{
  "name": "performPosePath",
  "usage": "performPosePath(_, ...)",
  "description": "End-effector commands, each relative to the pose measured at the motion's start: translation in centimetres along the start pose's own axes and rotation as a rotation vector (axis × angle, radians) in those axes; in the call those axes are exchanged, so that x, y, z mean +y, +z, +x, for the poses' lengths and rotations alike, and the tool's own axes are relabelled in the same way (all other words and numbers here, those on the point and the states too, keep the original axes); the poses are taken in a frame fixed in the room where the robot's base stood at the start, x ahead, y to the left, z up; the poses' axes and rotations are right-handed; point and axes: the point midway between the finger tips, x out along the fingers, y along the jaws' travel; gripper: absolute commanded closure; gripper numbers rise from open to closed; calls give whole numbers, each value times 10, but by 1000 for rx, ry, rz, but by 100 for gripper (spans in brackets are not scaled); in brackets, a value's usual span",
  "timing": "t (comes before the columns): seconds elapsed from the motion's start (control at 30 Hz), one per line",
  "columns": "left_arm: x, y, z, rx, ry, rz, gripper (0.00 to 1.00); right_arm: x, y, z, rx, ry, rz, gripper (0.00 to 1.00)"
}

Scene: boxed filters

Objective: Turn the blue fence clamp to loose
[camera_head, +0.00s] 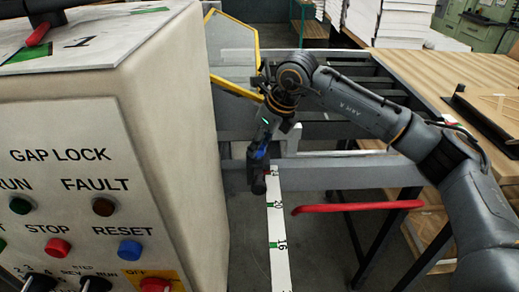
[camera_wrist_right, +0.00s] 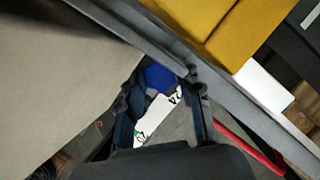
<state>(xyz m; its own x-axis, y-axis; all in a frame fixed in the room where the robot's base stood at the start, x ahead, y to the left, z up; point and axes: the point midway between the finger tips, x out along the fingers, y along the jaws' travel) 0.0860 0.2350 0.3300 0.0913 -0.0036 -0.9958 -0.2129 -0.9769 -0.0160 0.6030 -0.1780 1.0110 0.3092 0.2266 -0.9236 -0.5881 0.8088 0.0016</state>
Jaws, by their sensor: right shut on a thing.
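The blue fence clamp (camera_head: 262,152) sits at the far end of the white ruler strip (camera_head: 279,245), mostly hidden by my right gripper (camera_head: 259,172). In the right wrist view the blue clamp (camera_wrist_right: 158,77) shows between the two dark fingers of the right gripper (camera_wrist_right: 165,98). These fingers are shut on it. The clamp's exact turn angle cannot be told.
A beige control box (camera_head: 100,140) with buttons and knobs stands close on the left. A red bar (camera_head: 357,207) reaches across right of the ruler. A wooden table (camera_head: 450,75) is at the right, and a yellow-edged guard (camera_head: 232,55) stands behind.

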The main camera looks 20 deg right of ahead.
Motion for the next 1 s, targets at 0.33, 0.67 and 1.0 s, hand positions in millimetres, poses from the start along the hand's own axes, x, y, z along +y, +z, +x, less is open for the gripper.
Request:
performPosePath(0.33,0,0,7,1,0,0,60,-2,0,0,0,78,-192,97)
performPosePath(0.67,0,0,8,1,0,0,60,-3,1,-1,-1,104,-260,96)
performPosePath(1.0,0,0,8,0,0,0,60,-2,1,-1,-1,106,-266,96)
